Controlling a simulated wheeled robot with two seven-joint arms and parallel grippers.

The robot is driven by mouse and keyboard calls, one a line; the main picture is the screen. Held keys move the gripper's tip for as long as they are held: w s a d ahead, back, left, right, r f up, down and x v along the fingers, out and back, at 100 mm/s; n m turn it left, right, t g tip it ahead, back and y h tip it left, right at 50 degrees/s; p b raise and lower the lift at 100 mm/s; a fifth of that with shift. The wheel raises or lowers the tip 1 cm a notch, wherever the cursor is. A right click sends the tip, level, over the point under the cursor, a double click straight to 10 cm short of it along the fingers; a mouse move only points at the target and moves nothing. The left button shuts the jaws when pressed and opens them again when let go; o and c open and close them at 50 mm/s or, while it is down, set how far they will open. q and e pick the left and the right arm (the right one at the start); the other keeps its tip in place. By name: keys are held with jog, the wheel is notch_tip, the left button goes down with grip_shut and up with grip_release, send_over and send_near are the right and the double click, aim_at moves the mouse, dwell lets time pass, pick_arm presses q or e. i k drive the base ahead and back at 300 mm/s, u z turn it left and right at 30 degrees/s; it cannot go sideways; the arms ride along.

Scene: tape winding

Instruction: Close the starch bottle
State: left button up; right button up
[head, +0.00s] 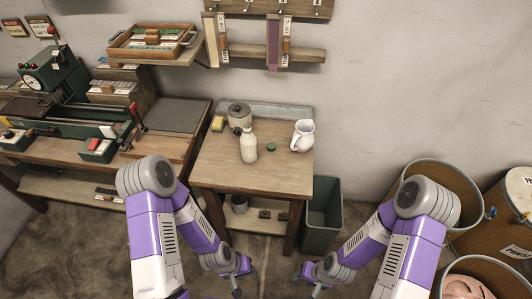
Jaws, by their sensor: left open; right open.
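A white bottle (249,146) stands upright on the small wooden table (240,179). A small green cap (271,147) lies on the tabletop just to the right of the bottle, apart from it. The bottle's narrow top shows without the cap on it. My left gripper (242,281) is open and empty, low in front of the table. My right gripper (309,281) is open and empty, also low, to the right of the left one. Both are well apart from the bottle and the cap.
A white pitcher (303,136) stands right of the cap. A grey pot (239,114) and a yellow sponge (218,123) sit behind the bottle. The table's front is clear. A dark bin (323,214) stands beside the table. A green machine (52,70) fills the left bench.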

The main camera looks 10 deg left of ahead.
aim_at(248, 140)
jog(key=k, duration=0.35)
jog(key=u, duration=1.2)
jog(key=i, duration=0.85)
jog(key=z, duration=2.25)
